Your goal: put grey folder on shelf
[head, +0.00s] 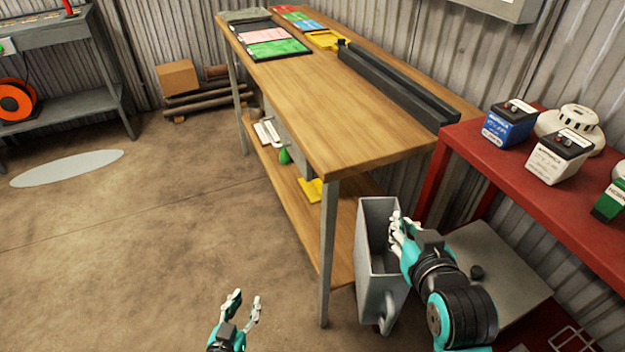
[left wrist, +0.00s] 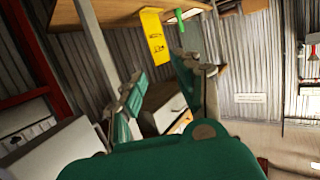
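A tall grey open-topped case (head: 378,290) with a handle on its front stands upright on the floor beside the bench's front leg; it may be the grey folder, but I cannot be sure. My right gripper (head: 396,232) is at its upper right edge, overlapping it in the head view; whether its fingers grip the rim is unclear. My left gripper (head: 243,306) is open and empty above the floor, left of the case. Its spread fingers also show in the left wrist view (left wrist: 165,92). The wooden lower shelf (head: 312,228) under the bench holds a few items.
The wooden bench top (head: 330,110) carries trays and a long black rail (head: 395,85). A red table (head: 540,200) with batteries stands at the right, above a grey cabinet (head: 500,265) near my right arm. A grey shelf unit (head: 70,105) stands far left. The left floor is mostly clear.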

